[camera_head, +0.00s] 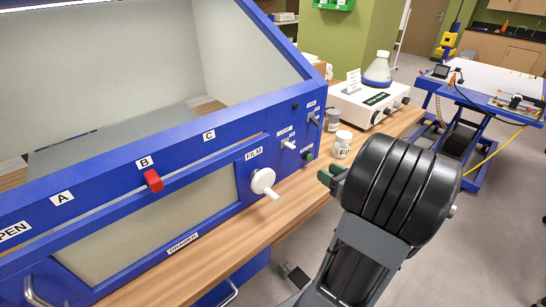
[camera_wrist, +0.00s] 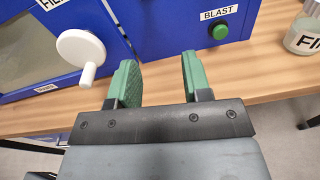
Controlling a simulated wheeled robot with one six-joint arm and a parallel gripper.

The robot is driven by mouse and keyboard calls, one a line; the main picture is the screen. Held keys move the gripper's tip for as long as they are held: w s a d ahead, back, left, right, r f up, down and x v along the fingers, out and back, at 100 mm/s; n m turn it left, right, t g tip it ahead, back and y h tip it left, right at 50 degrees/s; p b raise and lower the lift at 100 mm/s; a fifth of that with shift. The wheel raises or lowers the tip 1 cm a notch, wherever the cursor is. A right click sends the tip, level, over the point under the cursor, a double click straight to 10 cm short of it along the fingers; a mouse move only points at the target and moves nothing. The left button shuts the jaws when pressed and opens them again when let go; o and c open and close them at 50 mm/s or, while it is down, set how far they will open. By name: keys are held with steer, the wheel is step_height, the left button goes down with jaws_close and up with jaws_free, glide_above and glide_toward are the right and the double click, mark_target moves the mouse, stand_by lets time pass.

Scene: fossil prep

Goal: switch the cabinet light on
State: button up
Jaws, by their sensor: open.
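The blue cabinet (camera_head: 110,160) stands on a wooden bench at the left. Its right front panel carries two small pale switches, a lower one (camera_head: 289,144) and an upper one (camera_head: 314,119), with labels too small to read surely. I cannot tell which is the light switch, or whether the light is on. A small dark round part (camera_head: 295,106) sits above them. A green BLAST button (camera_wrist: 219,31) is lower on the panel. My gripper (camera_head: 331,177) is open and empty, right of the panel and apart from it. Its green fingers (camera_wrist: 157,68) point towards the cabinet.
A white FILM crank (camera_head: 263,181) juts from the front. A red slider (camera_head: 153,181) sits near B. A labelled jar (camera_head: 342,145) stands on the bench close beyond my gripper. A white device (camera_head: 365,104) with a flask (camera_head: 378,69) is further back. The near bench edge is clear.

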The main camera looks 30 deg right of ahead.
mark_target(294, 148)
steer(key=shift+n+t+y, duration=0.4)
steer(key=shift+n, duration=0.3)
steer(key=w+a, duration=0.1)
steer(key=w, duration=0.3)
steer(key=w+a+r+p, duration=0.1)
steer(key=w, duration=0.4)
steer(key=w+a+p, duration=0.1)
steer(key=w, duration=0.3)
steer(key=shift+w+a+r, duration=0.2)
steer(key=shift+w+r, duration=0.15)
steer(key=shift+w, duration=0.05)
steer(key=shift+p, duration=0.35)
jaws_close()
